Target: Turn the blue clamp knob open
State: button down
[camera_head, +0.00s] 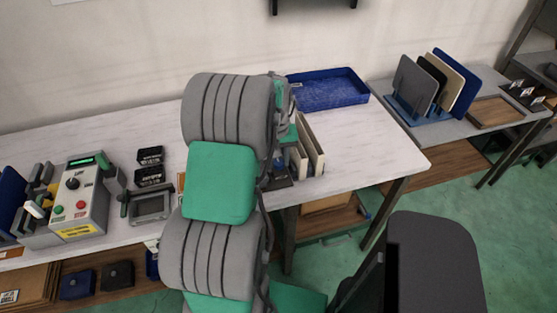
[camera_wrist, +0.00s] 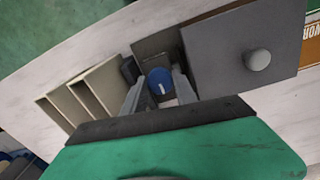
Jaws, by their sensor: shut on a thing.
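The blue clamp knob (camera_wrist: 160,82) shows in the wrist view, with a white line mark on its face. My gripper (camera_wrist: 160,92) is around the knob, one finger on each side, and shut on it. In the head view, my arm covers most of the knob and the gripper. A bit of blue shows beside my arm at the dark clamp base (camera_head: 280,178).
A grey panel with a round button (camera_wrist: 258,60) is close to my gripper's right in the wrist view. Beige upright panels (camera_wrist: 98,88) stand to the left. In the head view, a blue tray (camera_head: 335,104) lies behind, and a control box (camera_head: 92,215) stands left.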

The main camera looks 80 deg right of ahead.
jog(key=shift+d, duration=0.1)
dwell(0.3)
jog(key=c, duration=1)
grip_release()
jog(key=shift+o, duration=0.2)
